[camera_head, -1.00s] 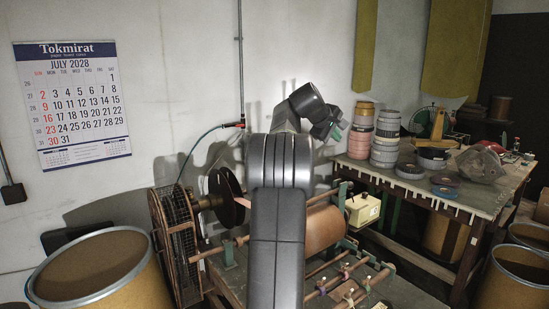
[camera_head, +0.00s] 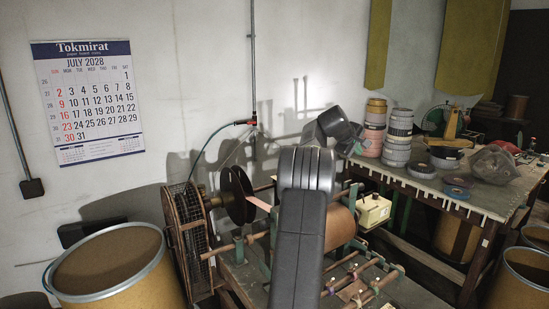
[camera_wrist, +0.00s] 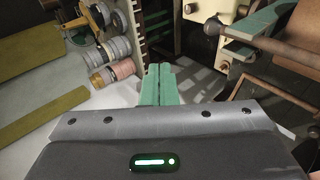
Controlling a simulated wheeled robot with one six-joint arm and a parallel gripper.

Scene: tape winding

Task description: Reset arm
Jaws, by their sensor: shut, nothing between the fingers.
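My gripper (camera_wrist: 157,82) shows in the wrist view as two green fingers lying together, shut with nothing between them. In the head view my arm rises in front of the winding machine and bends right at the top. The gripper's fingers are hard to make out there, near the tape stacks. The winding machine has a brown roller (camera_head: 341,226), partly hidden by my arm, and dark discs (camera_head: 236,196) at its left.
A worktable (camera_head: 429,186) at right holds stacks of tape rolls (camera_head: 397,138) and loose rolls. A cardboard drum (camera_head: 112,262) stands at front left, and others stand at right. A calendar (camera_head: 88,103) hangs on the white wall.

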